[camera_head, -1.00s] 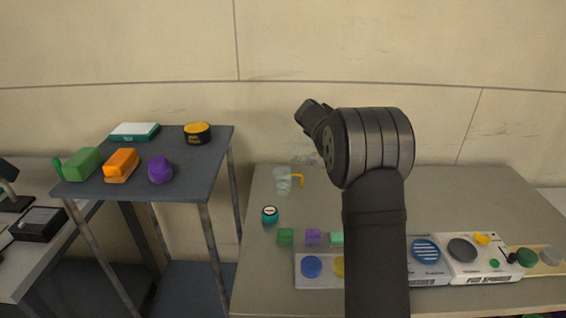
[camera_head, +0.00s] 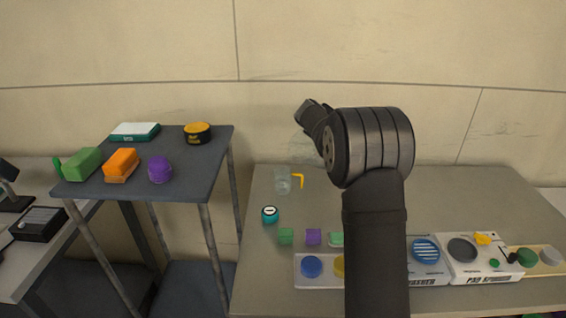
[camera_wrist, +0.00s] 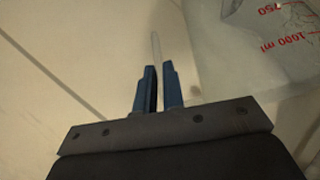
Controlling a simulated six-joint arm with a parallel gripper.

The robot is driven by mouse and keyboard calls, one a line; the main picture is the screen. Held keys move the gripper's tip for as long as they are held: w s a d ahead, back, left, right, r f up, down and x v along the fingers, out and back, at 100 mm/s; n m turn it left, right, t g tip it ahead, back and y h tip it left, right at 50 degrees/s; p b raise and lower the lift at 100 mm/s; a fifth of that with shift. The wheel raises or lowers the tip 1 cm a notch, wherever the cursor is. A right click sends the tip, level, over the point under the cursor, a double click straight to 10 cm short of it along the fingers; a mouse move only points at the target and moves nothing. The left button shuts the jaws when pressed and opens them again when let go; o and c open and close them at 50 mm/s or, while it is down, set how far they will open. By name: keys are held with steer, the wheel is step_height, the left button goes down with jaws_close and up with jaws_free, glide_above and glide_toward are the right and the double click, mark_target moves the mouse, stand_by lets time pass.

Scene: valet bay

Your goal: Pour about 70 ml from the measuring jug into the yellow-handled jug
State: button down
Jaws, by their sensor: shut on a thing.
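The clear measuring jug (camera_wrist: 250,50) with red marks fills the upper right of the wrist view, tilted relative to that camera. My gripper (camera_wrist: 158,72) is shut on the jug's thin, pale handle (camera_wrist: 156,48). In the head view, the measuring jug (camera_head: 303,149) is a faint see-through shape beside my wrist, above the table, and my fingers are hidden behind the arm. The yellow-handled jug (camera_head: 283,181) is clear and stands upright on the table, below and slightly left of the measuring jug. I cannot tell the liquid level in either jug.
A teal round tin (camera_head: 270,214) and small green (camera_head: 286,236) and purple (camera_head: 313,237) blocks stand nearer on the table. Trays with pads and discs (camera_head: 484,262) line its front. A shelf cart (camera_head: 190,184) with several items stands left. The table's right rear is clear.

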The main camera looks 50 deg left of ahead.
steer(key=shift+w+f, duration=0.1)
stand_by(0.6)
steer(key=shift+w+d+f+m+g+p, duration=0.2)
steer(key=shift+w+f+m+g+p, duration=0.1)
steer(key=shift+w+f+g, duration=0.55)
steer(key=shift+w+d+f+m+g+p, duration=0.25)
steer(key=shift+w+f+g, duration=0.35)
steer(key=shift+f, duration=0.4)
steer(key=shift+w+d+f+m+g+p, duration=0.15)
steer(key=shift+w+f+g+p, duration=0.15)
steer(key=shift+w, duration=0.3)
steer(key=shift+w+d+f+m+g+p, duration=0.1)
steer(key=shift+w+f+g, duration=0.1)
steer(key=shift+w+g, duration=0.25)
steer(key=w+f+m+g+y+p, duration=0.1)
steer(key=w+f+g+p, duration=0.1)
steer(key=w+f+g, duration=0.2)
steer(key=shift+w+d+f+g, duration=0.4)
steer(key=shift+f+g, duration=0.1)
steer(key=shift+f, duration=0.2)
steer(key=shift+p, duration=0.3)
